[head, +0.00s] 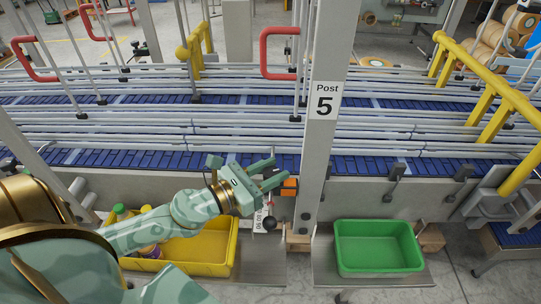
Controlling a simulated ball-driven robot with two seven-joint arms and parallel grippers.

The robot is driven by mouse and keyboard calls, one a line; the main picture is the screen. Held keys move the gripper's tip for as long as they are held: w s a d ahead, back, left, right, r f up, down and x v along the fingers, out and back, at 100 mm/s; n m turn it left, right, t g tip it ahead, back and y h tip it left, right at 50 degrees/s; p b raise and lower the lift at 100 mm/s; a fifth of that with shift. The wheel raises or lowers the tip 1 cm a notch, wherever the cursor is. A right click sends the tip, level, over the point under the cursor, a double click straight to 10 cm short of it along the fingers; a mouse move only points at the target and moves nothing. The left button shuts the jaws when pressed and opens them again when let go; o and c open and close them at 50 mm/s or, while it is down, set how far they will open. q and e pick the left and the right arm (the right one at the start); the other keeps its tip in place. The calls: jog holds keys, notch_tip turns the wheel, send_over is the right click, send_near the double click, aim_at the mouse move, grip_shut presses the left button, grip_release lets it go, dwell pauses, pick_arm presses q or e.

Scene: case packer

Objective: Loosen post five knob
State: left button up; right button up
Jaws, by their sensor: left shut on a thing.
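Post five is a grey upright (323,150) with a white sign (324,101) reading "Post 5". My left gripper (279,172) reaches in from the left, its fingers pointing right toward the post. It is shut on the post five knob, which the fingers largely hide. An orange block (290,187) shows at the fingertips, close against the post. Below the gripper, a black ball (268,224) sits by a white numbered scale (259,221). My right gripper is not in view.
Blue conveyors (130,160) with grey guide rails run behind the post. A yellow bin (209,250) holding bottles stands below my left arm, and an empty green bin (378,268) right of the post. Red handles (264,52) and yellow rails (487,77) stand above the conveyors.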

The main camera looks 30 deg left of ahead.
pick_arm(q)
jog(key=n+y+p, duration=0.1)
jog(key=y, duration=0.1)
jog(key=n+t+y+p, duration=0.1)
jog(key=shift+r+n+y+p, duration=0.25)
jog(key=shift+n+y+p, duration=0.05)
jog(key=shift+p, duration=0.05)
jog(key=shift+f+n+y+p, duration=0.2)
jog(key=shift+n+y+p, duration=0.75)
jog(key=shift+y, duration=0.95)
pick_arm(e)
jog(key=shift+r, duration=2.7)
pick_arm(q)
jog(key=shift+n, duration=0.25)
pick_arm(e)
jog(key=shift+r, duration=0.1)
pick_arm(q)
jog(key=o, duration=1)
jog(key=s+b, duration=0.7)
jog(key=s, duration=0.9)
jog(key=shift+s+d, duration=0.15)
jog(key=shift+d, duration=0.3)
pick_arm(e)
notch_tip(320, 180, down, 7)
